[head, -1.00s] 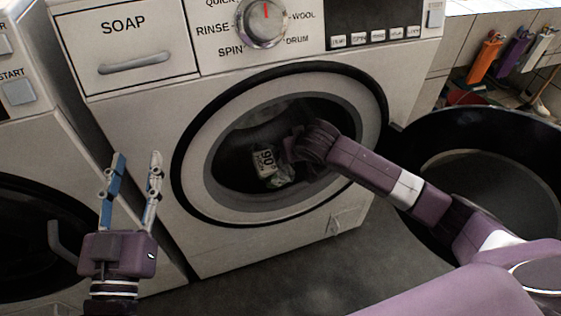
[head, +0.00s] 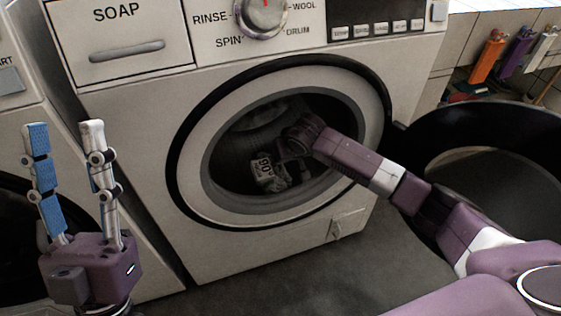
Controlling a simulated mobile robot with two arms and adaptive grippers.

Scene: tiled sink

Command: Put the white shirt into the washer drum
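The round opening of the washer (head: 200,185) is uncovered. My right arm reaches in through the opening from the right. My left gripper (head: 64,135) is open and empty, fingers pointing up, in front of the washer's left side.
A second machine (head: 25,140) stands at the left. Coloured bottles (head: 488,55) are at the back right. Grey floor (head: 300,290) is clear in front of the washer.

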